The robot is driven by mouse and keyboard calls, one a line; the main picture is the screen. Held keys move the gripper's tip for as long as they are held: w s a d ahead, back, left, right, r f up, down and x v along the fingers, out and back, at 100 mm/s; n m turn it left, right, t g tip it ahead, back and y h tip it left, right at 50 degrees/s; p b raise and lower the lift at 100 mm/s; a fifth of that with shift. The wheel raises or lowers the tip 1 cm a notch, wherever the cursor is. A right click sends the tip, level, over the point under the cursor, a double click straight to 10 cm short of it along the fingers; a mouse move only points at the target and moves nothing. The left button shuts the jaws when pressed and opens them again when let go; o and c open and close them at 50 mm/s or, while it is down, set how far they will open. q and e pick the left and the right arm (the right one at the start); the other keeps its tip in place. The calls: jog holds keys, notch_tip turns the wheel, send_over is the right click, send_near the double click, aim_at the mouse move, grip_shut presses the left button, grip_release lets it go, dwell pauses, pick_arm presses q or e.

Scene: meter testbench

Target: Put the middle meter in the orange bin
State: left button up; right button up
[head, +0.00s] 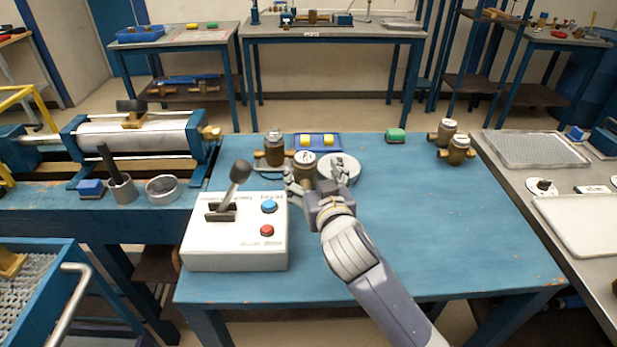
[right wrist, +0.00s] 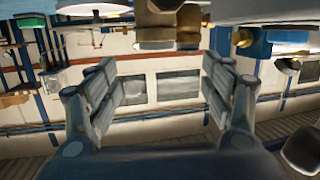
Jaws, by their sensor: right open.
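A brass meter (head: 304,160) with a pale round top stands upright on the blue table, close behind the control box. A second meter (head: 274,148) stands just behind it to the left. Two more meters, one (head: 446,130) behind the other (head: 457,150), stand at the table's right edge. My right gripper (head: 314,174) is open, its fingers spread on either side of the nearest left meter. In the right wrist view the open fingers (right wrist: 158,64) have nothing clamped between them; brass parts (right wrist: 170,22) show above them. My left gripper and an orange bin are not in view.
A grey control box (head: 235,245) with a lever stands left of my right arm. A round pale disc (head: 338,167) and a blue tray (head: 318,143) with yellow blocks are close to the gripper. The table's right half is mostly clear.

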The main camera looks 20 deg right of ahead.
aim_at(306, 158)
jog(key=w, duration=0.1)
jog(key=w+f, duration=0.1)
jog(key=w, duration=0.3)
jog(key=shift+d+f+p, duration=0.2)
jog(key=shift+f+p, duration=0.1)
jog(key=shift+f, duration=0.05)
jog(key=w, duration=0.2)
jog(key=w+d+p, duration=0.1)
jog(key=w, duration=0.1)
jog(key=shift+f, duration=0.35)
jog(key=shift+w+f, duration=0.15)
jog(key=shift+w, duration=0.5)
jog(key=shift+c, duration=0.3)
grip_shut()
